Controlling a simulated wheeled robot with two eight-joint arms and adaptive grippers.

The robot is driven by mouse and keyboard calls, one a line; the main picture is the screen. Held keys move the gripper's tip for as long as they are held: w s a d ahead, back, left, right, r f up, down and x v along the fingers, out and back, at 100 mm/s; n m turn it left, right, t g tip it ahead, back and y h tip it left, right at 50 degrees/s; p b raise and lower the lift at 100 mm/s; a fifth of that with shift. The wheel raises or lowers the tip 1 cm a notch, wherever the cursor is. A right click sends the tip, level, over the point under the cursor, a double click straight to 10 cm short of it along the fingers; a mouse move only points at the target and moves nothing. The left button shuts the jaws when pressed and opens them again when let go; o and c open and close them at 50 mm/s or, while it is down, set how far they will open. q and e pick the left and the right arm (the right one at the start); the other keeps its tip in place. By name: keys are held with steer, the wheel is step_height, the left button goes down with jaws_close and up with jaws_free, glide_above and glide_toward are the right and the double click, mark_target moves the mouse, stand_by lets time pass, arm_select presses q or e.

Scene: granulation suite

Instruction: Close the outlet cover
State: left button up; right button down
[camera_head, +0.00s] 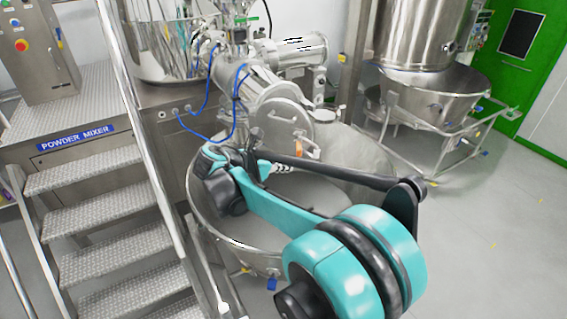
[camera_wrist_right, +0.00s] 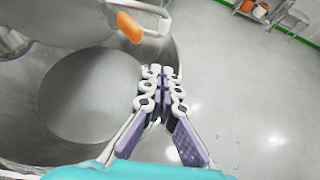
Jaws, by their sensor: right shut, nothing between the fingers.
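The outlet cover (camera_head: 283,113) is a round steel disc with a bar handle, at the end of the mixer's horizontal steel outlet (camera_head: 258,83) in the head view. Whether it sits flush or ajar, I cannot tell. An orange grip (camera_head: 299,149) is just below it; in the right wrist view the orange grip (camera_wrist_right: 130,27) is on a pale metal bar at the top. My right gripper (camera_wrist_right: 160,72) is shut and empty, below and right of the orange grip and apart from it. In the head view my right arm mostly hides the gripper. My left gripper is not in view.
A large round steel bowl (camera_head: 203,222) stands below the outlet, under my right arm. Metal stairs (camera_head: 105,209) with a handrail are on the left. Blue hoses (camera_head: 236,112) hang beside the outlet. Another steel vessel on a frame (camera_head: 432,92) stands at right; floor there is clear.

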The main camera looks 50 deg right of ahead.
mark_target(315, 160)
steer(key=x, duration=0.3)
steer(key=r+x, duration=0.1)
steer(key=x, duration=0.2)
steer(key=p+x, duration=0.1)
steer(key=x, duration=0.2)
steer(key=shift+d+r, duration=0.3)
steer(key=shift+d, duration=0.05)
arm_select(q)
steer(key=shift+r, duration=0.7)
arm_select(e)
steer(key=shift+s+d, duration=0.1)
steer(key=shift+d, duration=0.3)
